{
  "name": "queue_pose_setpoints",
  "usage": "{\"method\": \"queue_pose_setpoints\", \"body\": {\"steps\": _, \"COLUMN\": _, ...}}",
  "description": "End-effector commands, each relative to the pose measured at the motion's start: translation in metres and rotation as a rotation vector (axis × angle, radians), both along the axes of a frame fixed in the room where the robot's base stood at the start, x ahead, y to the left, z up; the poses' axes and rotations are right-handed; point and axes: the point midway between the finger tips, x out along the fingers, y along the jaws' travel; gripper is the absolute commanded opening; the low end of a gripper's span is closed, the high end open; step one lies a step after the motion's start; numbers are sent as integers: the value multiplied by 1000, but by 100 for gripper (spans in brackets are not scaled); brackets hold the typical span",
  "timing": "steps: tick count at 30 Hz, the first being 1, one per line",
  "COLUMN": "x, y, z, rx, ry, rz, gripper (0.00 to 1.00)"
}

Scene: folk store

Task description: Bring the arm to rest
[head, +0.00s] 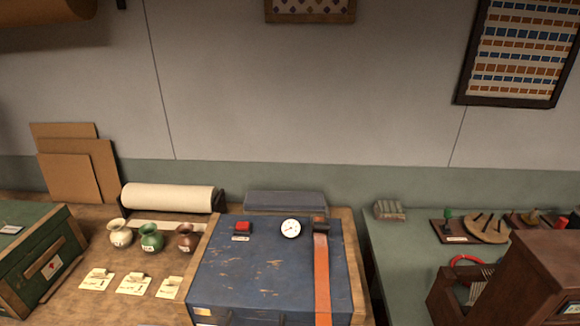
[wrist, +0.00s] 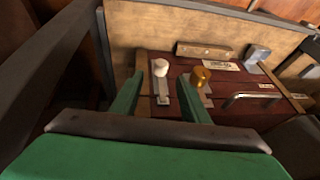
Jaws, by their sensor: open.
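My gripper (wrist: 161,92) shows only in the wrist view, as a green body with two green fingers spread apart. Nothing is held between the fingers. Beyond them is a dark red panel (wrist: 225,121) set in a wooden surround. A white knob (wrist: 160,68) on a metal slide shows between the fingers, and a brass knob (wrist: 201,76) shows just right of the right finger. I cannot tell how far the fingertips are from the panel. My arm does not show in the head view.
A blue case (head: 265,270) with an orange strap (head: 322,275) stands at the centre of the bench. Small vases (head: 151,237) and a green box (head: 40,255) are to its left. A wooden cabinet (head: 535,275) is at right. A metal handle (wrist: 250,98) sticks up from the red panel.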

Motion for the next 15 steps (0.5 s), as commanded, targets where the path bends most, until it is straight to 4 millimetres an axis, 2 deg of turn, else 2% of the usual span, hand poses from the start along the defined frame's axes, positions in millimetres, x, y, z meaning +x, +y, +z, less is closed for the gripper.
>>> {"method": "queue_pose_setpoints", "body": {"steps": 5, "x": -31, "y": 3, "z": -1, "rx": -34, "ry": -53, "rz": -12, "gripper": 42}}
{"method": "queue_pose_setpoints", "body": {"steps": 8, "x": -55, "y": 4, "z": 5, "rx": -68, "ry": -113, "rz": -21, "gripper": 42}}
{"method": "queue_pose_setpoints", "body": {"steps": 15, "x": -113, "y": 12, "z": 42, "rx": -132, "ry": -275, "rz": -34, "gripper": 42}}
